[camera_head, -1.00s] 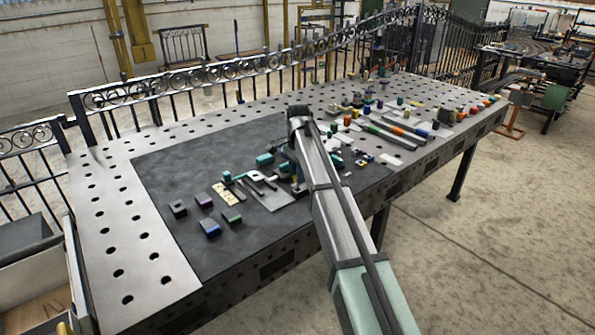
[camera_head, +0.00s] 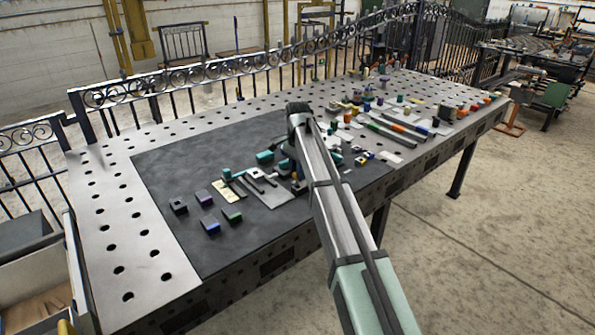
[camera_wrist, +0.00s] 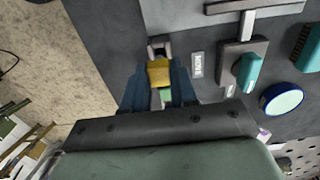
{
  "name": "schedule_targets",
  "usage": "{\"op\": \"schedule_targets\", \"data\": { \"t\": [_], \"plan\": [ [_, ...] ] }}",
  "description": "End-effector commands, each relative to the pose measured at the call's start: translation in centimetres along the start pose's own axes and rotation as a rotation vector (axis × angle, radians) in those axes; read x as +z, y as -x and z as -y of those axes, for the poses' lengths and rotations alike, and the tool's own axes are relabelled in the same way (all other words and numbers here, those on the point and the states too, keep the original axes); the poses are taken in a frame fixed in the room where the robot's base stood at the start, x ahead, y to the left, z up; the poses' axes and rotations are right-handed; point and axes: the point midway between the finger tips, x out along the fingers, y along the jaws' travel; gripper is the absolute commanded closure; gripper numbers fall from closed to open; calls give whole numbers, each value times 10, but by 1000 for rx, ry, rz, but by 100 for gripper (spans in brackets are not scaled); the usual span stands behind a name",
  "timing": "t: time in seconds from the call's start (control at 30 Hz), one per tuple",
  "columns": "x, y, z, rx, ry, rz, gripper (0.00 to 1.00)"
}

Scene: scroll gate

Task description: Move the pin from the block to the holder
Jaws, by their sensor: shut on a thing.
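In the wrist view, my gripper (camera_wrist: 159,88) has its two blue fingers shut on a yellow piece, which I take to be the pin (camera_wrist: 159,71). A small grey block-like fixture (camera_wrist: 160,46) lies just beyond the yellow piece; I cannot tell whether they touch, or whether it is the block or the holder. A green patch shows between the fingers below the yellow piece. In the head view, my arm hides most of the gripper and the pin.
In the head view, small dark, purple (camera_head: 203,197), blue (camera_head: 210,227) and green (camera_head: 232,215) blocks stand on the dark mat (camera_head: 165,165). The mat's left part is clear.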

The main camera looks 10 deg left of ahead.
Motion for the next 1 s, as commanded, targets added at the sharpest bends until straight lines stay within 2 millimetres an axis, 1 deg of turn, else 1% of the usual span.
{"op": "schedule_targets", "data": {
  "t": [0.5, 1.0],
  "plan": [
    [0, 0, 0, 0, 0, 0, 100],
    [0, -8, 0, 0, 0, 0, 100]
  ]
}}
